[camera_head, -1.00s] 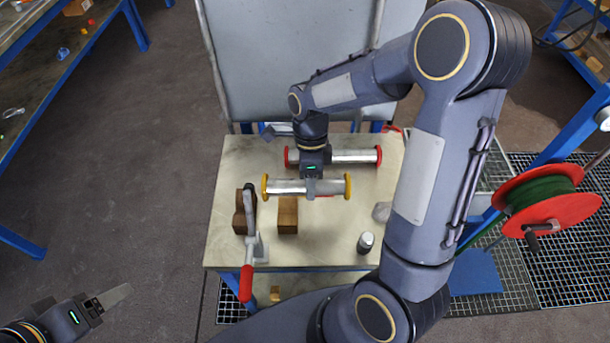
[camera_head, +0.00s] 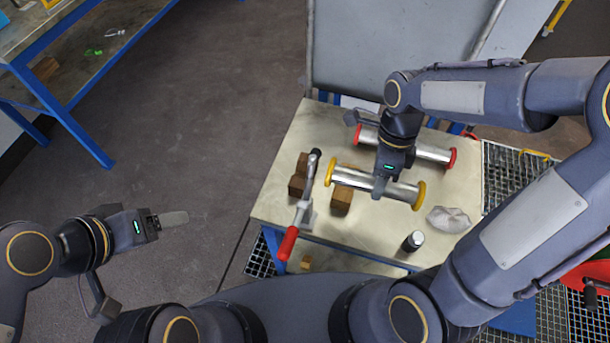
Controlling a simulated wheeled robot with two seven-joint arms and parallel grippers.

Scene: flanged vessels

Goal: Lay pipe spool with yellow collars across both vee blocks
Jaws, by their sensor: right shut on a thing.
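The pipe spool with yellow collars (camera_head: 357,179) is a silver tube held level by my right gripper (camera_head: 380,187), which is shut around its middle. Its left yellow collar shows just behind the right wooden vee block (camera_head: 341,200). The other vee block (camera_head: 298,184) is to the left, partly hidden by the toggle clamp. I cannot tell how high the spool is above the table. My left gripper (camera_head: 174,219) is far left over the floor, away from the table; its fingers appear edge-on, so their opening is unclear.
A similar spool with red collars (camera_head: 430,151) lies behind the held one. A toggle clamp with a red handle (camera_head: 289,243) stands by the blocks.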

